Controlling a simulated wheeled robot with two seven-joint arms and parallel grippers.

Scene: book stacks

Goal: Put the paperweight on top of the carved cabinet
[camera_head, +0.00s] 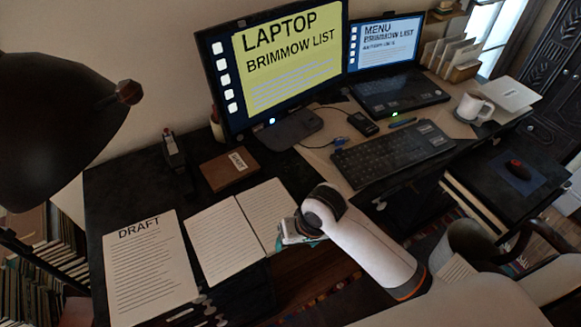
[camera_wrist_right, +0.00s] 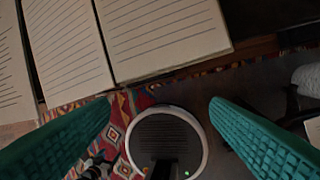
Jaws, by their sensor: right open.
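I cannot pick out a paperweight for sure in either view. A dark cabinet with carved panels (camera_head: 552,100) stands at the far right back in the head view, partly cut off by the frame edge. My right gripper (camera_head: 300,234) is at the desk's front edge, beside the open book (camera_head: 225,240). In the right wrist view my right gripper (camera_wrist_right: 160,101) has its teal fingers wide apart with nothing between them, and the book's pages (camera_wrist_right: 165,40) lie beyond the fingertips. My left gripper is not in view.
The dark desk holds a draft sheet (camera_head: 150,265), a brown box (camera_head: 230,168), a monitor (camera_head: 280,65), a laptop (camera_head: 400,95), a keyboard (camera_head: 393,153) and a mug (camera_head: 474,106). A lamp (camera_head: 60,110) hangs at left.

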